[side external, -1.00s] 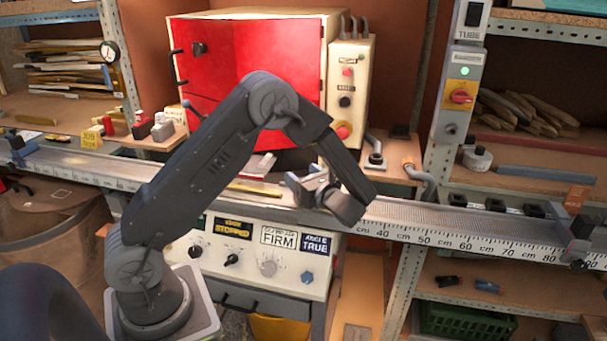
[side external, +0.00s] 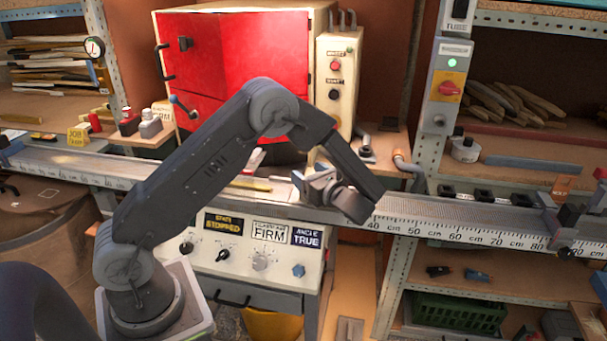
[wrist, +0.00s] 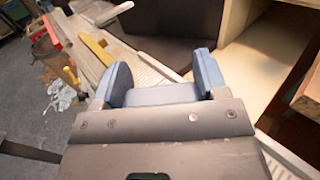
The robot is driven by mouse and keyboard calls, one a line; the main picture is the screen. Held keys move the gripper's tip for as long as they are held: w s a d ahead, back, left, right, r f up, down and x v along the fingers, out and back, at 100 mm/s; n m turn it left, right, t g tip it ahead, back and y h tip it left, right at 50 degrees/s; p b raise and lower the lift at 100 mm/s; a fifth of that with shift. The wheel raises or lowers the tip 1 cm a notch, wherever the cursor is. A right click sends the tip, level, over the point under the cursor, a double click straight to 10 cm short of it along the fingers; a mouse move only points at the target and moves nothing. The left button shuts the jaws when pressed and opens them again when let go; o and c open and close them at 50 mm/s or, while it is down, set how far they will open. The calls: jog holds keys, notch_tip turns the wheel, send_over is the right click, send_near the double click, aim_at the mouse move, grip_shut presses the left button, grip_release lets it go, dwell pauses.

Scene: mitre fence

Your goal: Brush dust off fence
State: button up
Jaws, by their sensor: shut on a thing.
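The fence (side external: 446,216) is a long metal rail with a cm scale, running across the bench in the side external view. Dust on it cannot be made out. My gripper (side external: 312,182) is low over the middle of the rail, just left of the 40 cm mark; contact cannot be told. In the wrist view my gripper (wrist: 164,72) shows two blue fingers, with a pale ribbed strip of metal (wrist: 148,66) beyond them. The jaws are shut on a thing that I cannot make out. No brush shows clearly.
A yellow strip (side external: 250,184) lies left of my gripper. A red-fronted cabinet (side external: 235,65) stands behind the rail. A stop block (side external: 566,225) sits at the rail's right end. The control panel (side external: 265,250) is below.

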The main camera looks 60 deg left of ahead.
jog(key=shift+w+d+f, duration=0.15)
jog(key=shift+w+d, duration=1)
jog(key=shift+s+a, duration=2.65)
jog(key=shift+w+a, duration=0.35)
jog(key=shift+w+d, duration=1.35)
jog(key=shift+w, duration=0.25)
jog(key=shift+s+r, duration=0.1)
jog(key=shift+r, duration=3.5)
jog(key=shift+c, duration=0.2)
